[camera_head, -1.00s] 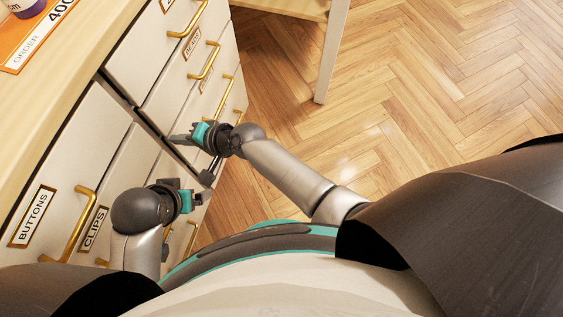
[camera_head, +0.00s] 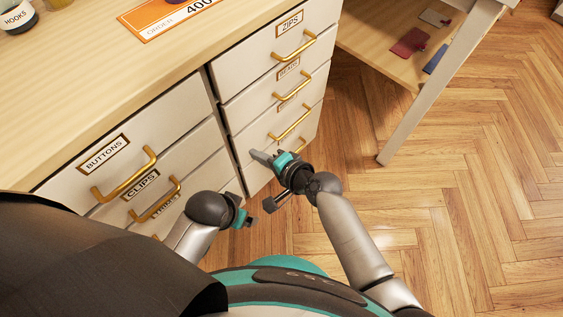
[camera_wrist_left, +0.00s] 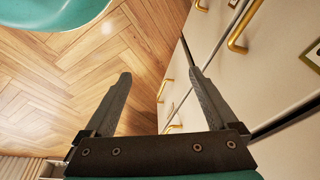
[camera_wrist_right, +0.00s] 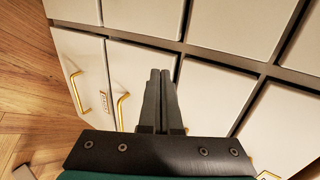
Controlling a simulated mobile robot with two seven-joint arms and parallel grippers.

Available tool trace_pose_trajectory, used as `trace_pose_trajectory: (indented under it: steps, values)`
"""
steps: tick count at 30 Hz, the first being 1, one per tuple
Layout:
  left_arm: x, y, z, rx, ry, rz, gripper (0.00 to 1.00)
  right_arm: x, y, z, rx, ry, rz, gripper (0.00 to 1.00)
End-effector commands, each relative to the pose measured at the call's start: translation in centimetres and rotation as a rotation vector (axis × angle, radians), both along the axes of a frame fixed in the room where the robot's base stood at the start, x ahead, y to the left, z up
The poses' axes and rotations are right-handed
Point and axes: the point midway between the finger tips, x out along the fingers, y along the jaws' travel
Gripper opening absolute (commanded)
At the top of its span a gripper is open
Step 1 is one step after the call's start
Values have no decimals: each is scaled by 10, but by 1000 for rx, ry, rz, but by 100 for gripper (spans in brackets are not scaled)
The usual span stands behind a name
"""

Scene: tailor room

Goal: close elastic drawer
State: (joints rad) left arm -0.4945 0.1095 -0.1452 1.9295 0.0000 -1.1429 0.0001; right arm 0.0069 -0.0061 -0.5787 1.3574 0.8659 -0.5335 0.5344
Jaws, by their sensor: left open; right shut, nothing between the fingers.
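The cabinet of white drawers with brass handles fills the upper left of the head view. No label reading elastic is legible; the third drawer of the right column (camera_head: 262,130) has its label mostly hidden by its handle. The visible upper fronts look flush; lower fronts are partly hidden. My right gripper (camera_head: 259,157) is shut and empty, close to the lower right-column fronts; its closed fingers (camera_wrist_right: 158,78) show against the cabinet in the right wrist view. My left gripper (camera_head: 250,219) is open and empty, its fingers (camera_wrist_left: 158,78) apart beside the drawer handles.
The zips drawer (camera_head: 262,60) and buttons drawer (camera_head: 170,118) top the two columns, with the clips drawer (camera_head: 192,160) below buttons. The wooden tabletop (camera_head: 90,85) overhangs them. A white table leg (camera_head: 425,105) stands at the right. The wooden floor (camera_head: 480,200) there is clear.

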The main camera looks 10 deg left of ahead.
Motion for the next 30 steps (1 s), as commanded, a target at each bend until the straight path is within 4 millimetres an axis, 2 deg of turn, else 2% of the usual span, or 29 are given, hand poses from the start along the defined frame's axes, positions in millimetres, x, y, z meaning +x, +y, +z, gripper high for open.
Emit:
trace_pose_trajectory:
  steps: [12, 15, 22, 30]
  values:
    - [-27, 3, -42, 10, 74, -3, 92, -22, -39, 25, -5, 1, 0, 0]
    - [-29, 6, -50, 14, 72, -4, 92, -25, -45, 28, -4, 0, -1, 0]
    - [-32, 10, -61, 18, 70, -5, 92, -30, -54, 34, -4, 1, 0, 0]
    - [-33, 11, -64, 19, 68, -5, 92, -31, -55, 34, -3, 1, -1, 0]
